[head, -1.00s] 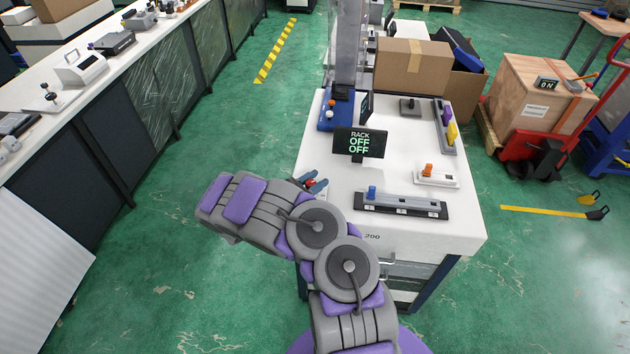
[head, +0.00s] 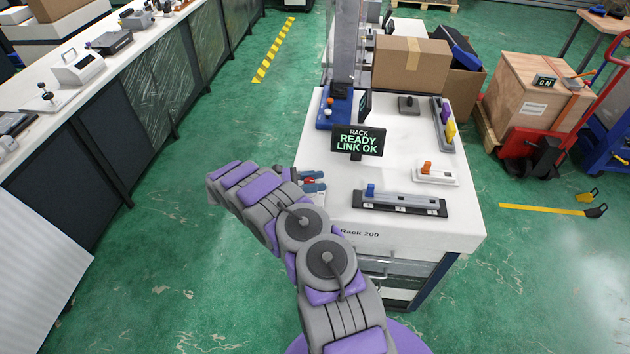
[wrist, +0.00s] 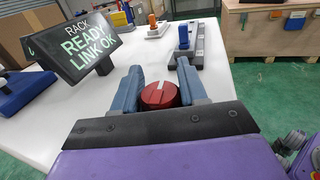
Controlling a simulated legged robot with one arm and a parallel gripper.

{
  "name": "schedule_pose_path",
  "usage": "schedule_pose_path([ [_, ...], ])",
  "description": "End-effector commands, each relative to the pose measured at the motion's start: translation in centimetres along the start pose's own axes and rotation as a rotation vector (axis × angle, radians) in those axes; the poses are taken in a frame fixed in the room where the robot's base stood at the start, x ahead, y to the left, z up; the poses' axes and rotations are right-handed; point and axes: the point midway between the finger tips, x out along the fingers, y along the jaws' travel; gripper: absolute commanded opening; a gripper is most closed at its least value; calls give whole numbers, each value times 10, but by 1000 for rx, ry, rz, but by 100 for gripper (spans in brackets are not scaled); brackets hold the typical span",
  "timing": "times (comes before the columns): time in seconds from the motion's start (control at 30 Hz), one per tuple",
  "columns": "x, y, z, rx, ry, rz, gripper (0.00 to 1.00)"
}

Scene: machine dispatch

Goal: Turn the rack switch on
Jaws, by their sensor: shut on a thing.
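The rack switch is a red round knob (wrist: 160,97) with a white mark, at the left edge of the white rack table in the head view (head: 309,181). My gripper (head: 318,182) is shut on this knob, one blue-grey finger on each side of it in the wrist view (wrist: 160,74). The white mark points nearly straight away from the wrist camera. The knob's base is hidden. The rack display (head: 357,141) reads "RACK READY LINK OK", and it also shows in the wrist view (wrist: 86,44).
On the white table (head: 420,228) stand a slider with a blue handle (head: 400,203), a white switch box with an orange lever (head: 436,174) and a blue block with balls (head: 335,108). A cardboard box (head: 411,65) is behind.

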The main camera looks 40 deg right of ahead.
Motion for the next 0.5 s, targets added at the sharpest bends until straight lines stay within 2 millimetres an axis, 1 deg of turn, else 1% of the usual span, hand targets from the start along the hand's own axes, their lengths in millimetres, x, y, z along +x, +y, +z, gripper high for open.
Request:
schedule_pose_path([
  [0.2,-2,0,0,3,-1,-47,12],
  [0.5,-2,1,1,4,0,-60,12],
])
